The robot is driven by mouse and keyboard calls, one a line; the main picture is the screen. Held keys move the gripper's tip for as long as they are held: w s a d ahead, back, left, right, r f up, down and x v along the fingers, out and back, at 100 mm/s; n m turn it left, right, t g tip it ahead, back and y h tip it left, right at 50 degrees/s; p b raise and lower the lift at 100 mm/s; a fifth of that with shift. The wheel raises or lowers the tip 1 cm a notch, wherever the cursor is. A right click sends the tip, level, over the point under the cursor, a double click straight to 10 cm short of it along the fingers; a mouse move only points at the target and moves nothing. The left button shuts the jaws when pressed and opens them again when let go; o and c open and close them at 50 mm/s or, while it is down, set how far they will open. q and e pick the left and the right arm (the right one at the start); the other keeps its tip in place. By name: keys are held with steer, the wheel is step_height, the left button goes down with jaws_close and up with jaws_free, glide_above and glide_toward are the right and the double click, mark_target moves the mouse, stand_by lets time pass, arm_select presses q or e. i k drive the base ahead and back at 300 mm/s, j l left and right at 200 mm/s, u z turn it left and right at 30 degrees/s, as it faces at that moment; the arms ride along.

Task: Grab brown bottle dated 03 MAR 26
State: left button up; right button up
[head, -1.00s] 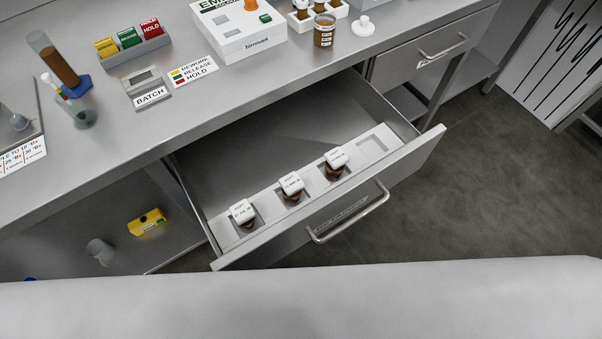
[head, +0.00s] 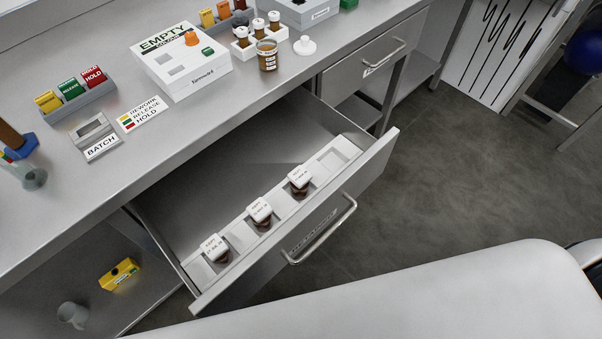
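Three brown bottles with white labelled caps stand in a row of slots in the open drawer (head: 185,205): a near-left bottle (head: 217,255), a middle bottle (head: 263,222) and a far-right bottle (head: 301,191). The dates on their caps are too small to read. A slot at the right end of the white rack (head: 336,160) is empty. Neither gripper shows in the head view.
The drawer front with its bar handle (head: 322,235) juts out from the counter. On the counter are a white box (head: 180,60), an amber jar (head: 267,56), small capped vials (head: 258,27) and coloured blocks (head: 72,92). Floor to the right is clear.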

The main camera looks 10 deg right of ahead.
mark_target(300, 178)
steer(key=k+l+z, duration=0.2)
steer(key=z, duration=0.15)
steer(key=k+l+z, duration=0.35)
steer(key=i+j, duration=0.05)
steer(key=j, duration=0.05)
